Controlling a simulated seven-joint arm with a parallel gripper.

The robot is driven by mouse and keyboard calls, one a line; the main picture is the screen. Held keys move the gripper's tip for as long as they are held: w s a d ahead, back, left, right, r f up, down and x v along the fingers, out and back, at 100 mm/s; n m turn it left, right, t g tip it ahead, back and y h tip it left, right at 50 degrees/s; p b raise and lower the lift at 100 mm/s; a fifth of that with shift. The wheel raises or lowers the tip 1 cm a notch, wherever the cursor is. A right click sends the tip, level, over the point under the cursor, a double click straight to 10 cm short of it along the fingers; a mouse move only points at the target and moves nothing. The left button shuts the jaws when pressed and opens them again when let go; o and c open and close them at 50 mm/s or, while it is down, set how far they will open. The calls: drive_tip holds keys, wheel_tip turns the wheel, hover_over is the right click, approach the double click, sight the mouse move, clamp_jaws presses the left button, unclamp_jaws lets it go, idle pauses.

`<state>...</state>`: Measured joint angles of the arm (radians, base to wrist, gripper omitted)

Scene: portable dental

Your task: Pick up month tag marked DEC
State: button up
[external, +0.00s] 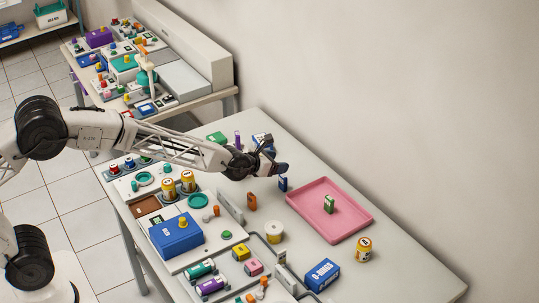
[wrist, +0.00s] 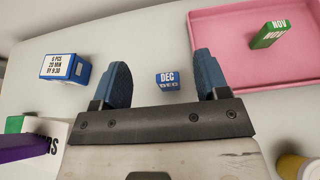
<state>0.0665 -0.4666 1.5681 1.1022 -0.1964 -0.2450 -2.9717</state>
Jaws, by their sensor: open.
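The DEC month tag (wrist: 167,82) is a small blue block with white lettering. In the wrist view it lies ahead of my gripper (wrist: 167,77), between the lines of the two blue fingertips and touching neither. In the external view the blue tag (external: 283,184) stands on the table just below and right of my gripper (external: 276,166). My gripper is open and empty, above the table. A green NOV tag (wrist: 270,34) lies in the pink tray (wrist: 225,25), and it also shows in the external view (external: 329,204).
The pink tray (external: 352,229) is right of the DEC tag. A blue and white labelled box (wrist: 65,68) is left of my fingers. An orange block (external: 252,201), a yellow jar (external: 364,249) and a crowded white board stand nearer. Table behind the tag is clear.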

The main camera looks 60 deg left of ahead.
sight(281, 177)
drive_tip(key=shift+f, duration=2.9)
drive_tip(key=shift+f, duration=0.1)
drive_tip(key=shift+f, duration=0.6)
drive_tip(key=shift+x, duration=2.45)
drive_tip(key=shift+r, duration=0.1)
drive_tip(key=c, duration=1)
